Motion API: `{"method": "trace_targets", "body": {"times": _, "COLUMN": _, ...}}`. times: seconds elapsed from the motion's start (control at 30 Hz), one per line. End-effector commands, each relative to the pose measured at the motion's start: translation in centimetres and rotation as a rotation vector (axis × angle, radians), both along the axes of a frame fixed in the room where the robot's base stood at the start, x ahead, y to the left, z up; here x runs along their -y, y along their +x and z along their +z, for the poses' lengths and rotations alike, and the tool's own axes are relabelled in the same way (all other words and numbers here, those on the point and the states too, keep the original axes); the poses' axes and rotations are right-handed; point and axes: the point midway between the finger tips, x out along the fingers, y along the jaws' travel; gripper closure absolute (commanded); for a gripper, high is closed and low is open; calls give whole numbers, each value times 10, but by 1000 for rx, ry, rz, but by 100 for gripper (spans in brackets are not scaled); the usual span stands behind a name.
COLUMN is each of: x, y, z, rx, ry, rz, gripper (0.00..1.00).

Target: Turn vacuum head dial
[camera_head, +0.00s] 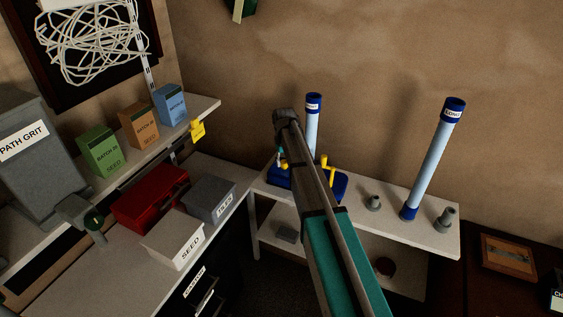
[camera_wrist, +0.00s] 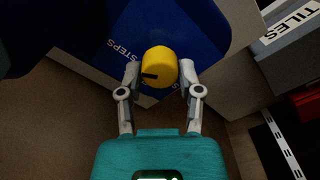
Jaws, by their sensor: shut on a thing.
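The yellow dial (camera_wrist: 160,62) sits on the blue vacuum head (camera_wrist: 205,30) in the wrist view. A short black mark shows on the dial's lower left. My gripper (camera_wrist: 159,75) is shut on the dial, one finger on each side. White lettering, "STEPS", is printed on the blue face left of the dial. In the head view the blue vacuum head (camera_head: 335,184) rests on the white bench, with a tube marked by a label above it and yellow parts on top. My arm covers part of it, and the dial cannot be made out there.
The white bench (camera_head: 415,208) also holds a second blue-ended tube (camera_head: 432,155) and two small grey fittings. Left are a red box (camera_head: 150,198), a grey tiles box (camera_head: 211,199), and a white seed box (camera_head: 173,240). A shelf with seed boxes runs along the left wall.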

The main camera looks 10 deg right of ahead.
Motion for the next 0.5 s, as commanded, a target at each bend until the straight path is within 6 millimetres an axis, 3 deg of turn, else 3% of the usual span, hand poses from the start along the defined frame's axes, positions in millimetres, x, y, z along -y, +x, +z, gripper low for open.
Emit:
{"method": "trace_targets", "body": {"times": 0.03, "x": -12, "y": 0, "z": 0, "rx": 0, "ry": 0, "rz": 2, "gripper": 100}}
{"method": "trace_targets", "body": {"times": 0.5, "x": 2, "y": 0, "z": 0, "rx": 0, "ry": -3, "rz": -98, "gripper": 100}}
